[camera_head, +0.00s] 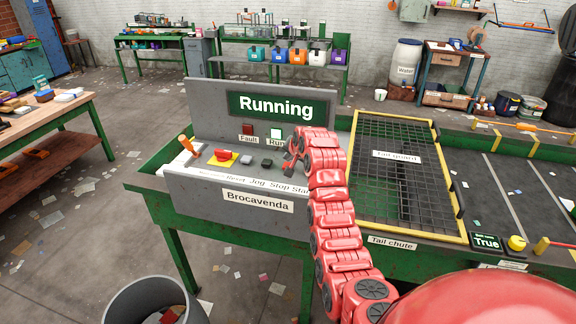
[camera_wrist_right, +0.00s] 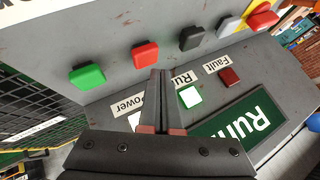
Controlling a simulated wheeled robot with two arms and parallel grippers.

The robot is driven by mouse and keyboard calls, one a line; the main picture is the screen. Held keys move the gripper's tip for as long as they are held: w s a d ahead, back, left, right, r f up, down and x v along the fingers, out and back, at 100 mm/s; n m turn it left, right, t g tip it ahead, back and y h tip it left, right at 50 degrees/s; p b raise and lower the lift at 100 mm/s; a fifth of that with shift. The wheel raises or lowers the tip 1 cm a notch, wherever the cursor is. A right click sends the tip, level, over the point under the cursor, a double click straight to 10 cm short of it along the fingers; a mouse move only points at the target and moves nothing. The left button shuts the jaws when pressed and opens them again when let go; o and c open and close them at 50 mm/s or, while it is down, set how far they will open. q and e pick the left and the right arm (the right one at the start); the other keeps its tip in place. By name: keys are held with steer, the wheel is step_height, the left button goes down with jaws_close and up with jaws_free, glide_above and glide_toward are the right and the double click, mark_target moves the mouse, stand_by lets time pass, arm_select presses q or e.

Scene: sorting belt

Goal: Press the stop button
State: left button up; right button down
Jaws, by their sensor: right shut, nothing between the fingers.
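The stop button is a red square cap (camera_wrist_right: 145,55) between the green button (camera_wrist_right: 87,76) and the black button (camera_wrist_right: 192,38) in the right wrist view. My right gripper (camera_head: 290,162) is shut and empty, over the right part of the button row. In the wrist view its fingertips (camera_wrist_right: 160,73) point towards the red button, just short of it in the picture. I cannot tell whether they touch. My left gripper is not in view.
The display panel (camera_head: 205,105) reads Running, and the Run lamp (camera_head: 277,134) is lit white. A red mushroom button on yellow (camera_head: 222,155) and an orange lever (camera_head: 186,144) stand left. A tail guard mesh (camera_head: 395,170) lies right of the console.

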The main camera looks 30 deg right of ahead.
steer(key=shift+f, duration=0.1)
steer(key=shift+f+b, duration=0.3)
steer(key=shift+b, duration=0.05)
steer(key=shift+f+b, duration=0.35)
steer(key=shift+f, duration=0.25)
stand_by(0.8)
steer(key=shift+r, duration=0.95)
steer(key=shift+r, duration=2.55)
